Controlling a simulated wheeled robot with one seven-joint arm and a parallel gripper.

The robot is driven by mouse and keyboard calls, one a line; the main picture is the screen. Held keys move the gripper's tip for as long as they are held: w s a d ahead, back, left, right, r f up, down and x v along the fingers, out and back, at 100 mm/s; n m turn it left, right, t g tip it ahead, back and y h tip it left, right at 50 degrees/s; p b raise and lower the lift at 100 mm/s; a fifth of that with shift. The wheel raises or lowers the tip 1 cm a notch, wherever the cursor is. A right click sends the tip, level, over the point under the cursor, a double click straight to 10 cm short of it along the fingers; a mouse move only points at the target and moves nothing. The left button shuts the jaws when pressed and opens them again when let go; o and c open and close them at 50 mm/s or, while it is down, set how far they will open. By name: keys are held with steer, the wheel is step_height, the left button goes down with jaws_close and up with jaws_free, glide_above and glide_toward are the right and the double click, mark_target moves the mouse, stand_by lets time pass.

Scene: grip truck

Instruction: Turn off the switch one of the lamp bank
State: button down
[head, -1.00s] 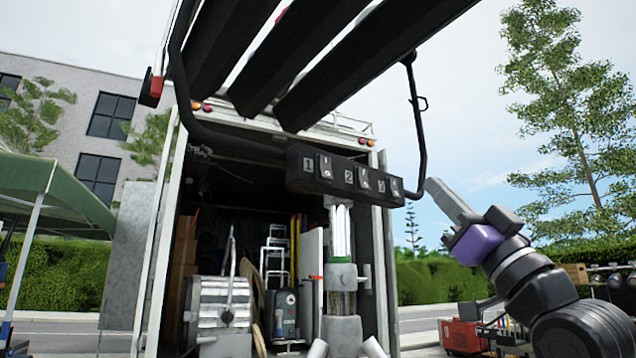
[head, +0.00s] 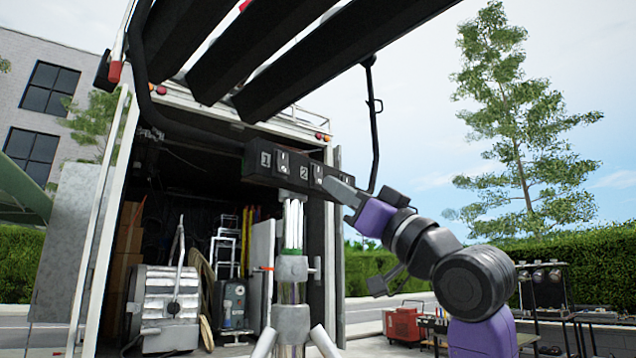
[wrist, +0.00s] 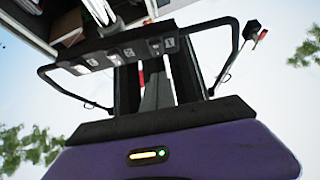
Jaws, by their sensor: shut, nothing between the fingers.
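The lamp bank's black switch box (head: 260,164) hangs under the long dark lamp bars, tilted down to the right. Switch one (head: 284,162) is a rocker on a light plate beside the label 1, in clear sight. Switch two (head: 317,174) sits to its right beside the label 2. My gripper (head: 332,184) is shut and empty. Its grey tip overlaps the box's right part in the head view and hides the third switch. In the wrist view the box (wrist: 105,57) lies beyond the shut fingers (wrist: 154,82). I cannot tell whether they touch it.
Dark lamp bars (head: 310,50) hang overhead. A black bracket (head: 375,130) comes down at the box's right. A metal stand (head: 292,265) rises below the box. The open truck (head: 112,215) with gear is behind. Open air lies right of my arm.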

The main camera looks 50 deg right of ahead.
mark_target(283, 172)
steer(key=p+x, duration=0.1)
steer(key=x, duration=0.2)
steer(key=f+p+x, duration=0.1)
steer(key=p+x, duration=0.1)
steer(key=x, duration=0.2)
steer(key=w+p+x, duration=0.1)
steer(key=x, duration=0.3)
steer(key=shift+f, duration=0.2)
steer(key=shift+w+f+p, duration=0.15)
steer(key=shift+w+p, duration=0.2)
steer(key=shift+w, duration=0.3)
steer(key=shift+f, duration=0.1)
steer(key=shift+w+f+t+b, duration=0.4)
steer(key=shift+w+b, duration=0.1)
steer(key=shift+b, duration=0.3)
steer(key=shift+r, duration=0.3)
steer(key=shift+d, duration=0.1)
